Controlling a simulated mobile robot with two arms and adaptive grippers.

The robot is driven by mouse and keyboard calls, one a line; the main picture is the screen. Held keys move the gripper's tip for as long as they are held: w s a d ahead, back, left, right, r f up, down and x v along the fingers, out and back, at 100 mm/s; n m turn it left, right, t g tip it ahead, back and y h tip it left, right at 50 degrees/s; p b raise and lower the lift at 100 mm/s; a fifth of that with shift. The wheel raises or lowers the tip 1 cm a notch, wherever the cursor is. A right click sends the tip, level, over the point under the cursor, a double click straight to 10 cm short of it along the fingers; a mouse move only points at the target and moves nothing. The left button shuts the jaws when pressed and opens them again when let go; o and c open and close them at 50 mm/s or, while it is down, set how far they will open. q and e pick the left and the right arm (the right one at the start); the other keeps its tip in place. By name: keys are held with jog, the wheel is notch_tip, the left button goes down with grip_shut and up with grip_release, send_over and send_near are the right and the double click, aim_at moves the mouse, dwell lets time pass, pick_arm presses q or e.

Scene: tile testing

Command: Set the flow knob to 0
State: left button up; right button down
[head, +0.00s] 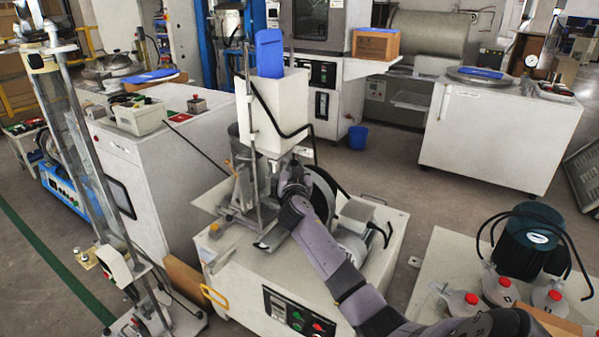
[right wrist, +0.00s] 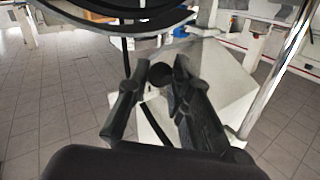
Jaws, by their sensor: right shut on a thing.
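My right gripper (head: 284,182) reaches in from the lower right to the front of the tile testing machine (head: 280,100), below its white tank. In the right wrist view, the two dark fingers (right wrist: 161,80) close around a small round black knob (right wrist: 161,72). The knob sits between the fingertips, in front of a pale panel. In the head view the arm and gripper hide the knob, and no scale or 0 mark can be read. My left gripper is in neither view.
The machine's white base cabinet (head: 250,285) stands under the gripper, with a motor (head: 352,240) at its right. A black hose (head: 262,105) hangs by the tank. Red-capped containers (head: 463,300) and a dark green vessel (head: 530,240) stand at the lower right. Open floor lies behind.

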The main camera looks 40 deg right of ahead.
jog(key=shift+r, duration=0.1)
jog(key=c, duration=1.9)
grip_release()
jog(key=o, duration=0.5)
jog(key=shift+w, duration=0.2)
jog(key=shift+a, duration=0.1)
